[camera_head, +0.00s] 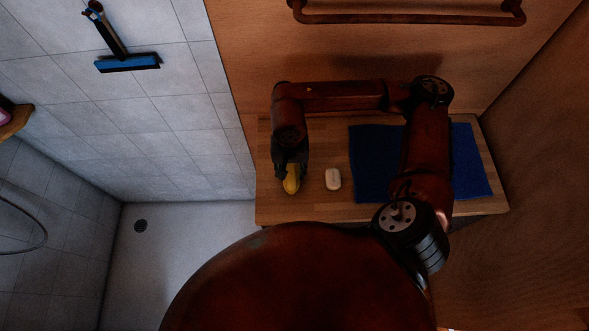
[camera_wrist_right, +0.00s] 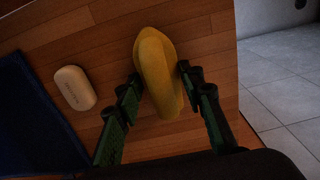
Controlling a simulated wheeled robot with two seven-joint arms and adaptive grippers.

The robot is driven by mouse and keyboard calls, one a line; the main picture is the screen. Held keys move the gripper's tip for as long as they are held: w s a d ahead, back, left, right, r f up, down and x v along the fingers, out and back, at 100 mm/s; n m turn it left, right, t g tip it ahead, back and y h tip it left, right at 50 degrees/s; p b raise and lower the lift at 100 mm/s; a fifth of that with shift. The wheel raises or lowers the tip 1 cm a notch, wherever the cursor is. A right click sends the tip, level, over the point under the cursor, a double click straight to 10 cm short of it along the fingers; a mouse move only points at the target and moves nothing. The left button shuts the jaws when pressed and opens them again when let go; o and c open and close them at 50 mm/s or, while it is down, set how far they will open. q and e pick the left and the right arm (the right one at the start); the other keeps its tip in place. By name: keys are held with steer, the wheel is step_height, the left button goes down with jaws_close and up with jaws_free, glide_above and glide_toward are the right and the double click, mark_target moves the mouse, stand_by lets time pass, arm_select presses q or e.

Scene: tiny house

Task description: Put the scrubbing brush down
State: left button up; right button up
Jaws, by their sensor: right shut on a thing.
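The scrubbing brush is a yellow, rounded, elongated thing (camera_head: 291,183). In the head view it shows at the left part of the wooden shelf (camera_head: 310,210). My right gripper (camera_head: 291,168) is shut on it from above. In the right wrist view the brush (camera_wrist_right: 157,67) sits between the two dark green fingers (camera_wrist_right: 159,78) and points away from the palm. Wooden planks lie under it. I cannot tell whether the brush touches the wood. Its underside is hidden. My left gripper is not in view.
A blue towel (camera_head: 372,165) lies farther right. The shelf's left edge is close, with the shower floor (camera_head: 185,240) beyond. A squeegee (camera_head: 127,62) hangs on the tiled wall.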

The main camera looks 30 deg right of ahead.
mark_target(291, 172)
steer(key=shift+a+f, duration=0.15)
steer(key=o, duration=1)
steer(key=shift+r, duration=0.6)
step_height(291, 172, up, 11)
steer(key=shift+r+p, duration=0.15)
steer(key=shift+p, duration=0.15)
